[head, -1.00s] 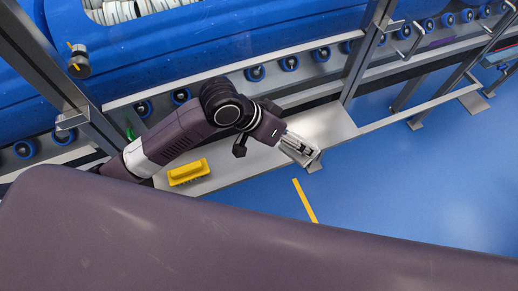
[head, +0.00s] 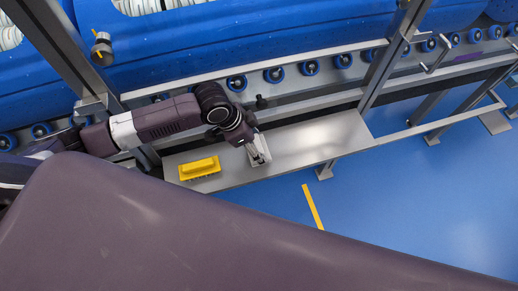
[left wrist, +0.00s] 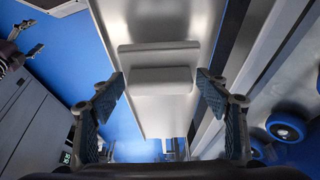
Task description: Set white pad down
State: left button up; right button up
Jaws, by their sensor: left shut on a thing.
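The white pad (left wrist: 160,80) shows pale grey in the left wrist view, a block on a wider plate. In the head view my left gripper (head: 257,152) points down at the metal shelf (head: 310,145), and the pad is mostly hidden there. I cannot tell whether the pad touches the shelf. Dark finger-like parts at the upper left of the left wrist view look like my right gripper (left wrist: 32,40); its jaw state is unclear.
A yellow block-like item (head: 199,168) lies on the shelf, left of my left gripper. The shelf is bare to the right. Metal posts (head: 393,50) and a blue tub (head: 250,35) above rollers stand behind. Blue floor (head: 420,200) with a yellow strip (head: 312,206) lies in front.

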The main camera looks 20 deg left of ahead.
pick_arm(q)
jog(key=shift+f, duration=1.9)
jog(key=o, duration=1.2)
jog(key=shift+s+a+r, duration=0.15)
jog(key=shift+r, duration=0.35)
jog(key=v, duration=1.1)
